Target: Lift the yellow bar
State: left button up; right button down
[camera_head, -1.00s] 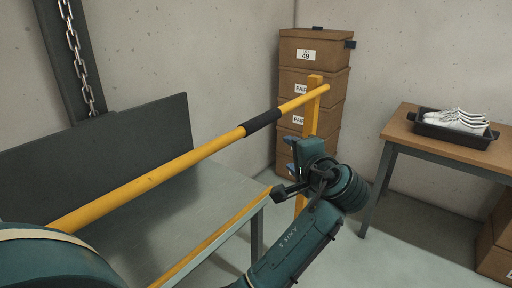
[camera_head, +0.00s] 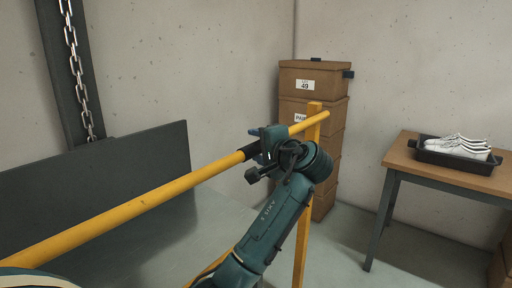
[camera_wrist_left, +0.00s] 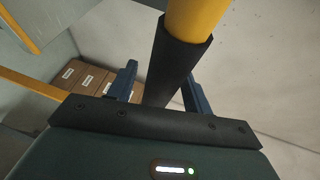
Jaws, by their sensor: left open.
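The yellow bar (camera_head: 130,208) runs from the lower left up to a yellow post (camera_head: 303,215) in the head view. It has a black grip sleeve (camera_head: 251,150) near its far end. My left gripper (camera_head: 258,150) is at this sleeve, its hand hiding part of it. In the left wrist view the black sleeve (camera_wrist_left: 172,62) lies between the two blue fingers of the left gripper (camera_wrist_left: 158,82), with gaps on both sides. The yellow bar (camera_wrist_left: 196,18) continues above it. The fingers are open. My right gripper is not in view.
Stacked brown boxes (camera_head: 312,84) stand in the corner behind the post. A wooden table (camera_head: 430,170) at the right bears a black tray (camera_head: 430,156) with white shoes (camera_head: 462,145). A dark panel (camera_head: 100,175) and a hanging chain (camera_head: 76,50) are at the left.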

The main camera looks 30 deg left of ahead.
pick_arm(q)
jog(key=shift+w+a+f, duration=0.15)
jog(key=shift+w+a, duration=0.15)
jog(key=shift+a, duration=0.3)
jog(key=shift+c, duration=0.5)
grip_shut()
